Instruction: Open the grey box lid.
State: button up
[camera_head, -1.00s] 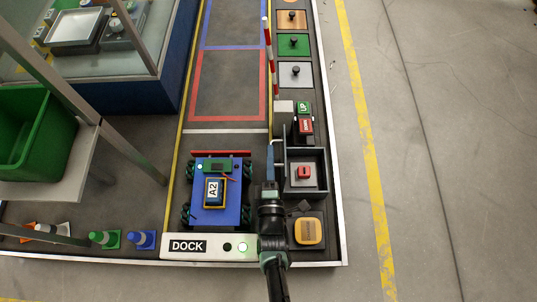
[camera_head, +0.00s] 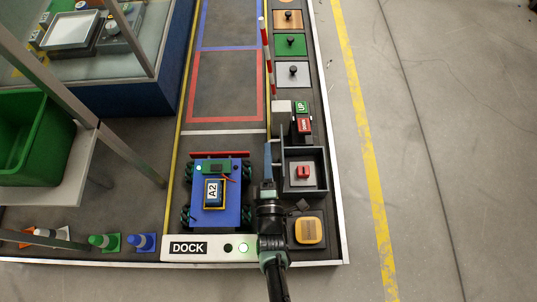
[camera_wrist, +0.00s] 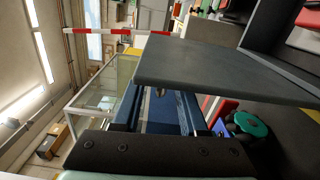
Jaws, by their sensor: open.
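The grey box (camera_head: 322,168) stands on the bench strip at the right, its top uncovered. A red button or knob on a pale plate (camera_head: 304,173) shows inside. Its dark grey lid (camera_head: 281,150) stands steeply raised along the box's left side, seen nearly edge-on. In the wrist view the lid (camera_wrist: 215,72) is a broad dark panel just beyond the fingers. My gripper (camera_head: 268,160) is left of the lid, fingers pointing away from the dock. In the wrist view its blue fingers (camera_wrist: 160,110) are apart with nothing held. Whether a finger touches the lid I cannot tell.
A blue wheeled cart marked A2 (camera_head: 234,206) stands close left of my arm. An orange button (camera_head: 309,230) is in front of the box. UP and DOWN buttons (camera_head: 303,116) and a red-white pole (camera_head: 266,60) are beyond. The floor at right is clear.

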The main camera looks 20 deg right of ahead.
jog(key=p+v, duration=0.3)
jog(key=v, duration=1)
jog(key=shift+p, duration=0.35)
jog(key=shift+w+r, duration=0.1)
